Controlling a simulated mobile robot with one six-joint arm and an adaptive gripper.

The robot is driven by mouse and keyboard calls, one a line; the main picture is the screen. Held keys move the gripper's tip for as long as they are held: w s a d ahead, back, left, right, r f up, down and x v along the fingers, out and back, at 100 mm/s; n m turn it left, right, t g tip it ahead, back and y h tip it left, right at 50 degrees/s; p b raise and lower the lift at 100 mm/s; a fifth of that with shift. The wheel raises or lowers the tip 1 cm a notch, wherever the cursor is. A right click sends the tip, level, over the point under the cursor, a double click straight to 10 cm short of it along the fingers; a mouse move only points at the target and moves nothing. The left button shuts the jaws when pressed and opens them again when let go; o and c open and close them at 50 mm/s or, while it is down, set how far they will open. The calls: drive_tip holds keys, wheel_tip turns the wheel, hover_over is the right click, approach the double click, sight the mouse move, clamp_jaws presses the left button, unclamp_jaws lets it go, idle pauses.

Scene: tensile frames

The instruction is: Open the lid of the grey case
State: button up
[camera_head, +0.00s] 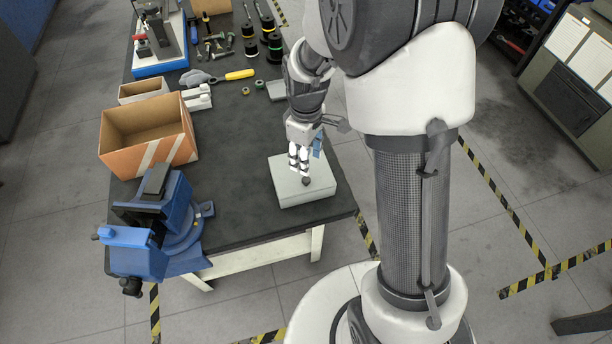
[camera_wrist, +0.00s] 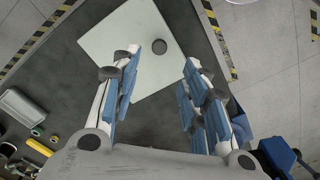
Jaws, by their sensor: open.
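The grey case (camera_head: 322,189) is a pale, flat, square box near the front right corner of the dark worktable. Its flat top looks shut down. The case (camera_wrist: 112,38) lies in the upper middle of the wrist view. I cannot tell the exact height gap.
An open cardboard box (camera_head: 148,145) and a blue vise (camera_head: 165,215) stand to the left on the table (camera_head: 235,185). A yellow-handled tool (camera_head: 240,74), spools and hand tools lie farther back. The table's edges run close to the case at its right and front.

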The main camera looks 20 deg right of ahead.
sight(306, 179)
wheel_tip(306, 179, down, 9)
drive_tip(key=shift+f+b, duration=0.2)
drive_tip(key=shift+b, duration=1)
drive_tip(key=shift+c, duration=0.2)
clamp_jaws()
